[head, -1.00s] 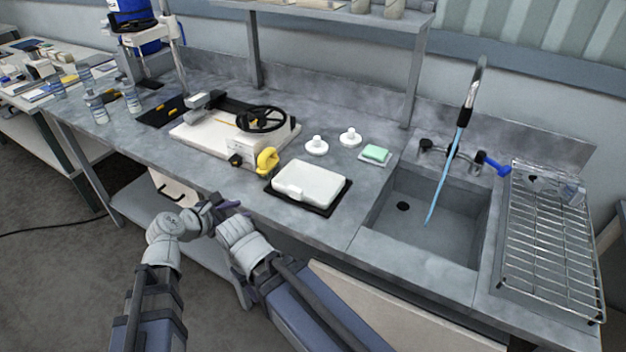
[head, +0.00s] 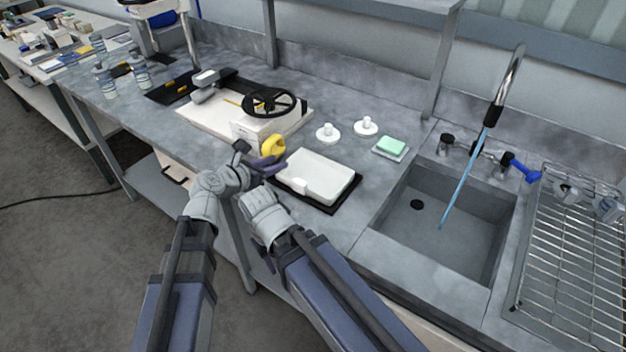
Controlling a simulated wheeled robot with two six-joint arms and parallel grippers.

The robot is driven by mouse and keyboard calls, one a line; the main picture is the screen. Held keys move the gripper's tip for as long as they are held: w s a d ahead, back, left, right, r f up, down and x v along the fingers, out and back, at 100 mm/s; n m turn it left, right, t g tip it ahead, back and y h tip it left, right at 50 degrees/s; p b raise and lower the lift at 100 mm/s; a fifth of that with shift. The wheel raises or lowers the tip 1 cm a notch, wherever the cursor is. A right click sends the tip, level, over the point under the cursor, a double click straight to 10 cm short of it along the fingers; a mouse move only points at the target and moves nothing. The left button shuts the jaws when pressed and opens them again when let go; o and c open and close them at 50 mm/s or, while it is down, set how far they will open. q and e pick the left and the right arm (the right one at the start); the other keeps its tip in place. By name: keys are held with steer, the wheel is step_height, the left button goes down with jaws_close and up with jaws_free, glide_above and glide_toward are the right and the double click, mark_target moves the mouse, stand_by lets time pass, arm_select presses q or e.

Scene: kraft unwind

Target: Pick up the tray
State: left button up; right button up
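The white tray (head: 318,173) is shallow and rectangular, with a raised rim and a tab on its near side. It lies flat on a black mat (head: 338,202) on the counter, left of the sink. My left gripper (head: 260,158) is at the counter's front edge, just left of the tray, near a yellow rounded part. Its dark fingers look spread, with nothing seen between them. My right wrist is below the tray's near left corner. The fingers of my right gripper cannot be made out clearly and overlap the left hand.
A device with a black handwheel (head: 275,102) and the yellow part (head: 272,146) stands left of the tray. Two white knobbed discs (head: 328,133) and a green sponge (head: 391,146) lie behind it. The sink (head: 440,225) and a wire rack (head: 580,250) are right.

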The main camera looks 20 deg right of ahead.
arm_select(q)
steer(key=b+x, duration=0.2)
steer(key=x, duration=0.2)
steer(key=shift+s+d+f, duration=0.1)
steer(key=shift+d+f, duration=0.05)
steer(key=shift+f, duration=0.05)
steer(key=shift+w+d+f, duration=0.1)
steer(key=shift+w+d, duration=0.15)
steer(key=shift+d, duration=0.05)
steer(key=shift+c, duration=0.3)
jaws_close()
stand_by(0.7)
